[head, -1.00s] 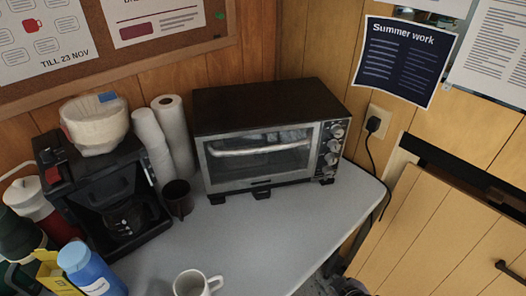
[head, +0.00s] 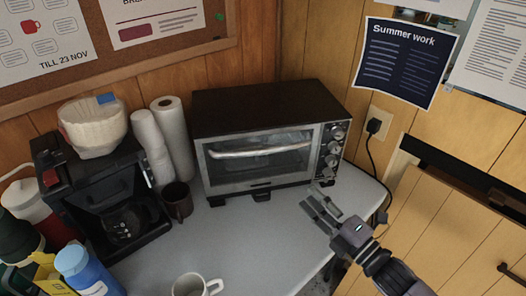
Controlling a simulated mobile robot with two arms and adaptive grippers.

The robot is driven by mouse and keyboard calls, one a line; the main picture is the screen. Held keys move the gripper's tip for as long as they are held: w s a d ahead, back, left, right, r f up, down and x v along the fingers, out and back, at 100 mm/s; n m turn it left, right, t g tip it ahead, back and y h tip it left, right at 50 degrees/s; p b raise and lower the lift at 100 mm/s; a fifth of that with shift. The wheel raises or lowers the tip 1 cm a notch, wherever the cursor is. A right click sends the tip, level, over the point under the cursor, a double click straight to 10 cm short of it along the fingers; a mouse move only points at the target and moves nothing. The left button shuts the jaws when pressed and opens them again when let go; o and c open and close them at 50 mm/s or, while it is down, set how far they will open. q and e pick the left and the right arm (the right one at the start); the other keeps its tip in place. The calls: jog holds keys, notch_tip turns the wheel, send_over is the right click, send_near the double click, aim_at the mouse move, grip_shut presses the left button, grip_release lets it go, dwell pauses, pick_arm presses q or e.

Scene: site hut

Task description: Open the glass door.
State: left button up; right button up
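The glass door (head: 258,164) is the front of a black and silver toaster oven (head: 267,140) at the back of the grey counter. The door is closed, with a light horizontal bar handle (head: 259,150) near its top. My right gripper (head: 310,197) reaches in from the lower right. Its two fingers are apart with nothing between them. It is in front of the oven's lower right corner, below the knobs, apart from the handle. My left gripper is not in view.
A coffee maker (head: 97,190) with white filters on top, paper rolls (head: 173,137) and a dark mug (head: 177,200) stand left of the oven. A white mug (head: 190,286) and blue bottle (head: 88,272) are nearer. The counter (head: 238,238) before the oven is clear.

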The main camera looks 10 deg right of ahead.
aim_at(263, 152)
jog(key=w+a+r+n+p, duration=0.1)
jog(key=w+a, duration=0.2)
jog(key=w, duration=0.1)
jog(key=w+a+r+y+p, duration=0.1)
jog(key=w+a+r, duration=0.1)
jog(key=w+a, duration=0.2)
jog(key=w+a+r+n+y+p, duration=0.1)
jog(key=w+a+r, duration=0.1)
jog(key=w, duration=0.3)
jog(key=shift+a+n, duration=0.3)
jog(key=shift+a, duration=0.6)
jog(key=shift+c, duration=0.4)
grip_shut()
